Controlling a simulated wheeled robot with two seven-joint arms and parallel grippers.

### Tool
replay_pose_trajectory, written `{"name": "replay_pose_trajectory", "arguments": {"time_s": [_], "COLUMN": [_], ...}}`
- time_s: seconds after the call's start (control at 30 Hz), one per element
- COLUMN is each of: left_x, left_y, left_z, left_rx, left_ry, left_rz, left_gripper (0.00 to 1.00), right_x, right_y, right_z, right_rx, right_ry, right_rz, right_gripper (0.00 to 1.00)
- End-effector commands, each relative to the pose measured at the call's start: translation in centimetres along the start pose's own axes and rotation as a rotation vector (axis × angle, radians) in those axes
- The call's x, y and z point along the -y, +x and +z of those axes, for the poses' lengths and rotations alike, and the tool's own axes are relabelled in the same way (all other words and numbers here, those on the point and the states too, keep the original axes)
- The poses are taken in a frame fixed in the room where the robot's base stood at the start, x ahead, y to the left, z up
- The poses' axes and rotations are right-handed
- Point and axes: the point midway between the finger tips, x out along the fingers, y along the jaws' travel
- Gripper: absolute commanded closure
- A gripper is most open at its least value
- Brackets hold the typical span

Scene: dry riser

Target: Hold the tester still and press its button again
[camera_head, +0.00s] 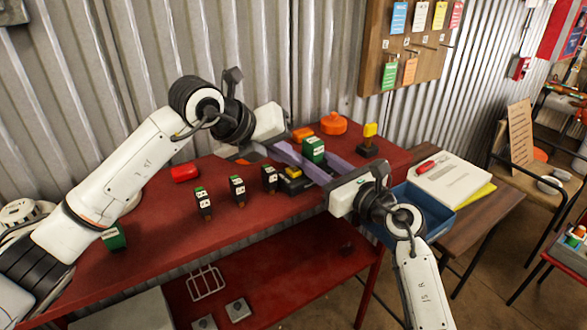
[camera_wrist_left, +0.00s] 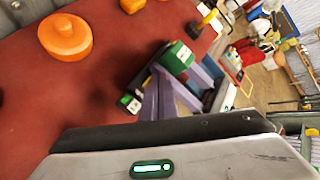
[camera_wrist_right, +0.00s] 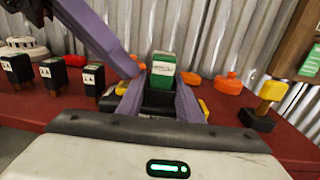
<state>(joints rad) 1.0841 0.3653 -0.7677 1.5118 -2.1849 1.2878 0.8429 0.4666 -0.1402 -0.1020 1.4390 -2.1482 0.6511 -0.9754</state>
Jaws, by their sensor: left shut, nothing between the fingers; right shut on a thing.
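The tester appears to be the black block with a green, white-labelled upper part (camera_head: 313,149); its green face also shows in the right wrist view (camera_wrist_right: 163,70). My right gripper (camera_wrist_right: 157,98) is shut on its black lower body, with one purple finger on each side. My left gripper (camera_head: 300,166) is shut and empty, its purple fingers reaching in from the left close to the tester; in the right wrist view its tip ends beside the green part. I cannot tell whether it touches. The button is not clearly visible.
Several black blocks with green tops, one of them here (camera_head: 237,190), stand left on the red table (camera_head: 160,240). A yellow-and-black item (camera_head: 292,172) sits beside the fingers. An orange round item (camera_head: 334,123) and a yellow-topped black item (camera_head: 369,140) stand behind. A blue tray (camera_head: 437,215) is right.

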Motion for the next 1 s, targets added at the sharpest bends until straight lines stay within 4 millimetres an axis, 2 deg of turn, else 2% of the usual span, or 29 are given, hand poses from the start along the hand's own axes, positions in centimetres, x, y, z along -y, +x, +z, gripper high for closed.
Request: {"name": "replay_pose_trajectory", "arguments": {"time_s": [1.0], "left_x": [-0.72], "left_y": [0.85], "left_z": [-0.71], "left_rx": [-0.006], "left_ry": [-0.001], "left_rz": [0.006], "left_gripper": [1.0], "right_x": [-0.09], "right_y": [0.0], "right_z": [-0.14], "right_rx": [-0.003], "right_ry": [0.0], "right_rz": [0.002], "right_gripper": [0.98]}}
